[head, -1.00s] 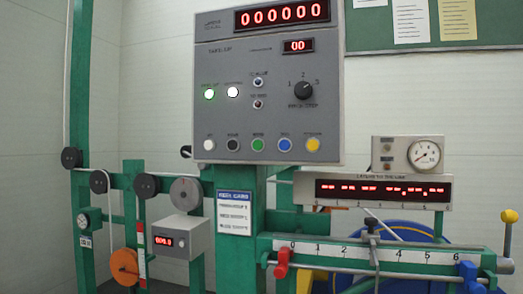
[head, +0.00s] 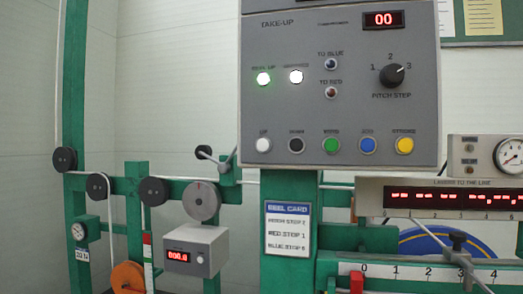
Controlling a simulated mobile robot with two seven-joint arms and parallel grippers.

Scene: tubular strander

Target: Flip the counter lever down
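A thin lever with a black knob (head: 203,152) sticks out to the left of the green post beside the control panel. Its rod slopes down to the right to a green bracket. I cannot tell for sure that this is the counter lever. Below it stands a small grey counter box (head: 213,240) with a red lit display and a small knob on its front. Neither of my grippers shows in the head view, so nothing of mine is seen touching the lever or the box.
The grey control panel (head: 280,105) hangs on a green post, with lamps, coloured buttons and a pitch step dial. Dark pulleys (head: 65,159) and an orange wheel (head: 127,277) are at the left. A scale bar with a red slider (head: 357,282) is at the lower right.

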